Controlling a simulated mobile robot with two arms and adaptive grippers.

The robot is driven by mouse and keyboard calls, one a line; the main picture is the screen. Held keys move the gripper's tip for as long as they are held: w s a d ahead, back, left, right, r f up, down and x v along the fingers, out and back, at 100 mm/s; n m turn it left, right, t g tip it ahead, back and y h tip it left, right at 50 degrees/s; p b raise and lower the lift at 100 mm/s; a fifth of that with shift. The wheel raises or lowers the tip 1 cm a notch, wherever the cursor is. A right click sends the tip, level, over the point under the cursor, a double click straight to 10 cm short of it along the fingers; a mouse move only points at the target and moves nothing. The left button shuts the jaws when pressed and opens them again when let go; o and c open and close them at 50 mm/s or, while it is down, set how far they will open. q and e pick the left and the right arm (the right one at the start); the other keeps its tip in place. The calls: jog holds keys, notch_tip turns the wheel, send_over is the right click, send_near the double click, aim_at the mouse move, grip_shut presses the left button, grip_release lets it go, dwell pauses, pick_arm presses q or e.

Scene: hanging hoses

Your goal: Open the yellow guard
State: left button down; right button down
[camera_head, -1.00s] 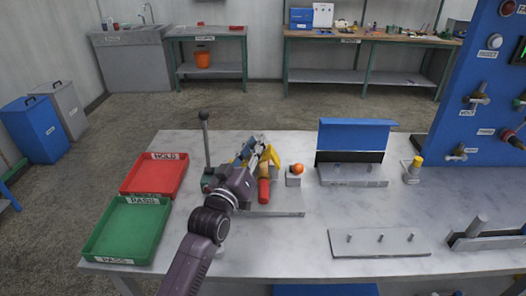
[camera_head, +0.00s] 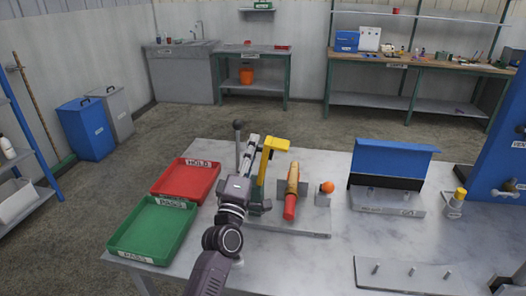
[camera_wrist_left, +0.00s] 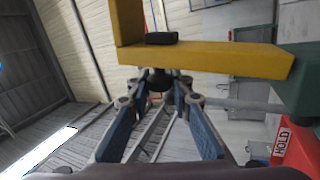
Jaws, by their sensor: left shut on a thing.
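The yellow guard (camera_head: 274,143) stands raised at the left of a grey fixture plate (camera_head: 290,229). It has an upright part and a short arm at its top. In the left wrist view the guard's yellow bar (camera_wrist_left: 205,62) crosses the top of the picture. My left gripper (camera_head: 257,142) is beside the guard, its fingers shut on a dark knob (camera_wrist_left: 181,78) just under the bar. A brass workpiece with a red end (camera_head: 290,206) lies uncovered to the guard's right. My right gripper is out of view.
A lever with a dark ball (camera_head: 238,125) stands just left of my gripper. A red HOLD tray (camera_head: 185,196) and a green PASS tray (camera_head: 125,240) lie further left. An orange ball (camera_head: 327,187) and a blue-backed fixture (camera_head: 391,160) are to the right.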

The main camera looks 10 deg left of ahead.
pick_arm(q)
jog(key=shift+a+f+n+y+b, duration=0.1)
jog(key=shift+a+f+n+y, duration=0.15)
jog(key=shift+a+n+y, duration=0.55)
jog(key=shift+a+f+n+y+b, duration=0.15)
jog(key=shift+a+f+n+y, duration=0.2)
jog(key=shift+n, duration=0.85)
jog(key=shift+a+f+n+y+b, duration=0.15)
jog(key=shift+a+n+y, duration=0.45)
jog(key=shift+n, duration=0.4)
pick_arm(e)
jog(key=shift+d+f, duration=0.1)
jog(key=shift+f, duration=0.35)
pick_arm(q)
jog(key=c, duration=1.7)
grip_release()
jog(key=shift+c, duration=0.2)
